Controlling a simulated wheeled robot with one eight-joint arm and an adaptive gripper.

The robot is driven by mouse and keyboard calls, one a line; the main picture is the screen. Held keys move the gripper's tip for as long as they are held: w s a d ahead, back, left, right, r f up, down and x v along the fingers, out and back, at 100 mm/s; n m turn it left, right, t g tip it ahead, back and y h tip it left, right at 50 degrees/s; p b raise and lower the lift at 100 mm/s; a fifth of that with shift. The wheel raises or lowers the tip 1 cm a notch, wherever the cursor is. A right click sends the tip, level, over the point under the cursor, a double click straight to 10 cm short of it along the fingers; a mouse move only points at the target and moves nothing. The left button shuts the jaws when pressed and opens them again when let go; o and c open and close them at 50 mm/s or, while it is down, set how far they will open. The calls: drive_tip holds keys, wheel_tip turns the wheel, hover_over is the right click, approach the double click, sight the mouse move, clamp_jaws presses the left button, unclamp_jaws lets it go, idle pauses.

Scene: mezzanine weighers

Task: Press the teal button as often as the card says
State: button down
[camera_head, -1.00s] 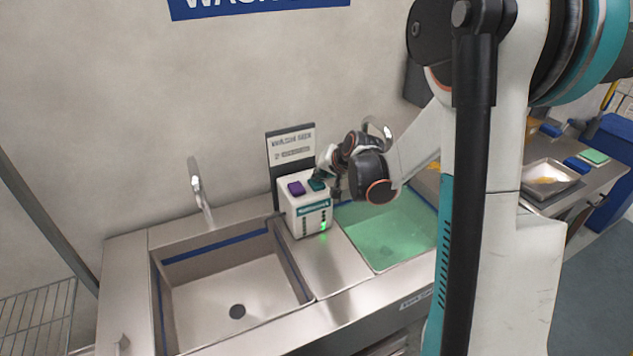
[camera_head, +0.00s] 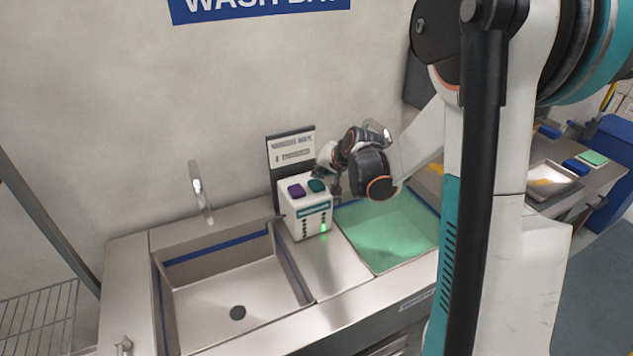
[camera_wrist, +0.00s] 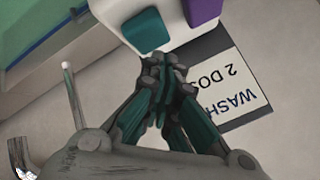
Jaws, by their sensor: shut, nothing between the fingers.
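The teal button (camera_head: 316,185) sits on top of a white box (camera_head: 312,222), right of a purple button (camera_head: 296,190). In the wrist view the teal button (camera_wrist: 146,30) lies just beyond my fingertips, with the purple button (camera_wrist: 204,10) beside it. The card (camera_head: 291,148) stands behind the box; its writing is blurred in the head view. In the wrist view the card (camera_wrist: 236,92) is upside down and partly hidden, reading "WASH…" and "2 DOS…". My gripper (camera_wrist: 165,68) is shut and empty, close to the teal button; its fingers look clear of the button in the head view.
The box stands between an empty sink (camera_head: 236,288) on the left and a green-tinted basin (camera_head: 390,238) on the right. A tap (camera_head: 200,190) rises behind the left sink. A green light (camera_head: 323,228) glows low on the box front.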

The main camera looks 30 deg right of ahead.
sight(320, 182)
drive_tip(key=shift+r+p, duration=1.6)
drive_tip(key=shift+r, duration=0.9)
drive_tip(key=s+a+r+n+g+b, duration=0.1)
drive_tip(key=s+a+r+n+b, duration=0.15)
drive_tip(key=s+a, duration=0.5)
drive_tip(key=s+a+r+n+b, duration=0.2)
drive_tip(key=s+a+b, duration=0.1)
drive_tip(key=s+a, duration=0.45)
drive_tip(key=s+f+n+g+b, duration=0.1)
drive_tip(key=s+f+n+b, duration=0.2)
drive_tip(key=s, duration=1.4)
wheel_tip(320, 182, down, 5)
drive_tip(key=b, duration=0.3)
drive_tip(key=shift+r+h, duration=0.2)
drive_tip(key=shift+h, duration=0.2)
drive_tip(key=shift+d+n, duration=0.1)
drive_tip(key=shift+n, duration=0.15)
